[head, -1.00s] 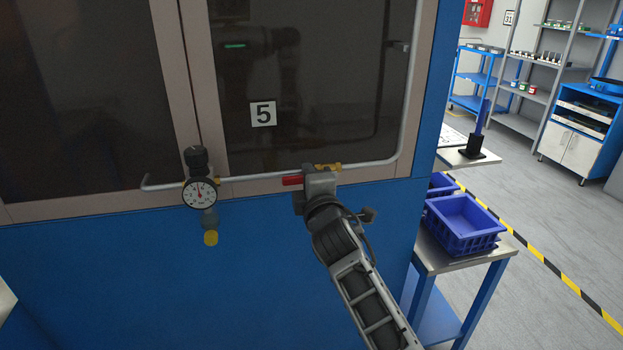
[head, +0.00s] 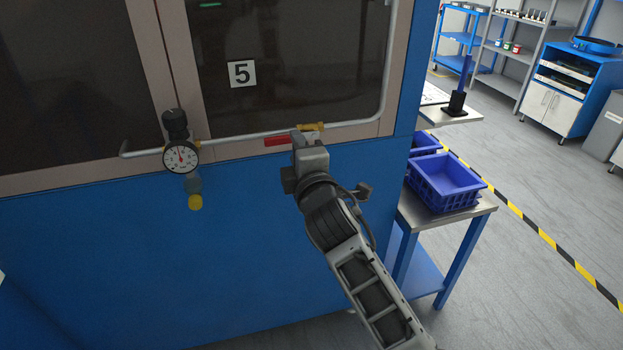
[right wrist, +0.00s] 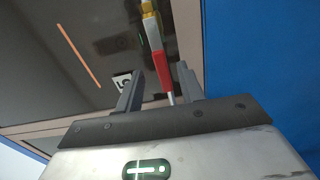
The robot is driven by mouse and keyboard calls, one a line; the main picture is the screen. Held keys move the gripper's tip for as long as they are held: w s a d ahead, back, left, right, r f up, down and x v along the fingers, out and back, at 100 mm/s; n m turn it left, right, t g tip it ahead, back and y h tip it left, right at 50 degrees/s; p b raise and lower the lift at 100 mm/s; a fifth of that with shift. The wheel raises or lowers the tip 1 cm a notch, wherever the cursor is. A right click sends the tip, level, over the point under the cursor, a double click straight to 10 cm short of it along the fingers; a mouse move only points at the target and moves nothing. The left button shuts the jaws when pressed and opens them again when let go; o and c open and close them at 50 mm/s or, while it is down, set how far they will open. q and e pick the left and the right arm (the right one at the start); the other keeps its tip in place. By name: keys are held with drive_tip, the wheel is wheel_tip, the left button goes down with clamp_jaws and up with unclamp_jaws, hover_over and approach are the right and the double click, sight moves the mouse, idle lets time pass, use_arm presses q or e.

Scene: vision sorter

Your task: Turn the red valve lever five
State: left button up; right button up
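The red valve lever (head: 277,140) points left from a yellow valve fitting (head: 311,127) on the thin pipe of the blue machine. It lies along the pipe, under the sign with the number 5 (head: 242,73). My right gripper (head: 297,138) is just right of and below the red lever, partly covering the pipe; its fingers are hard to see there. In the right wrist view my right gripper (right wrist: 161,82) is open, and the red lever (right wrist: 160,72) shows between its two fingers, with no contact visible. My left gripper is not in view.
A round pressure gauge (head: 181,157) hangs on the pipe to the left, with a yellow-ended part below. A metal side table with blue bins (head: 445,182) stands right of the machine. Shelves and a cabinet (head: 568,88) are farther back.

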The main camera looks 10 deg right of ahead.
drive_tip(key=s+d, duration=0.1)
drive_tip(key=s, duration=0.9)
drive_tip(key=shift+s+d+b, duration=0.15)
drive_tip(key=shift+s+b, duration=0.15)
drive_tip(key=shift+b, duration=0.05)
drive_tip(key=s+d+f+m+g, duration=0.3)
drive_tip(key=s+f+m, duration=0.5)
drive_tip(key=f, duration=0.5)
drive_tip(key=s+d+f+m+g, duration=0.4)
drive_tip(key=s+f+m, duration=0.4)
drive_tip(key=s+f, duration=0.3)
wheel_tip(320, 180, down, 3)
drive_tip(key=shift+s+f+m+g+y, duration=0.15)
drive_tip(key=shift+m+g+y, duration=0.15)
drive_tip(key=shift+y, duration=0.1)
